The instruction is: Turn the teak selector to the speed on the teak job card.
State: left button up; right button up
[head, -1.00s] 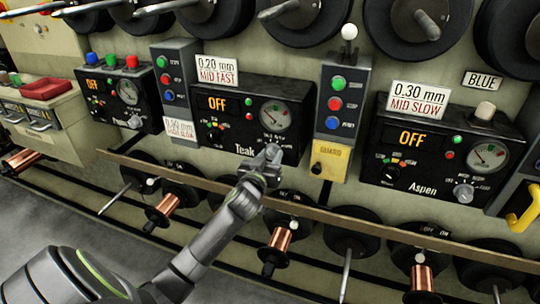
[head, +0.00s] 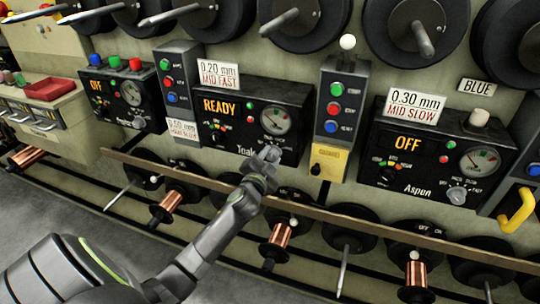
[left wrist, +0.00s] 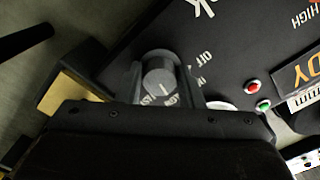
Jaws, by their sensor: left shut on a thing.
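The teak panel (head: 290,99) is in the middle of the head view, and its display (head: 220,106) reads READY. The teak job card (head: 219,75) above it reads 0.20 mm, MID FAST. The teak selector (left wrist: 158,78) is a grey round knob at the panel's lower right. My left gripper (head: 270,153) is shut on it, with a finger on either side in the left wrist view. A pale mark on the knob points toward the lower labels, which my gripper partly hides. OFF is readable to the knob's right. I cannot tell the exact setting. My right gripper is not in view.
A button box (head: 340,112) with a yellow plate is between the panels. A wooden rail (head: 325,215) runs below, above copper spools (head: 281,234).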

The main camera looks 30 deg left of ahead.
pick_arm(q)
jog(key=m+p, duration=0.1)
jog(key=m, duration=0.2)
jog(key=shift+r+m, duration=0.1)
jog(key=shift+m, duration=0.3)
jog(key=shift+m+p, duration=0.4)
jog(key=shift+m, duration=0.3)
jog(key=shift+m+p, duration=0.35)
jog(key=shift+m, duration=0.85)
jog(key=o, duration=1)
jog(key=shift+s, duration=0.1)
jog(key=v, duration=1.7)
jog(key=shift+s, duration=0.15)
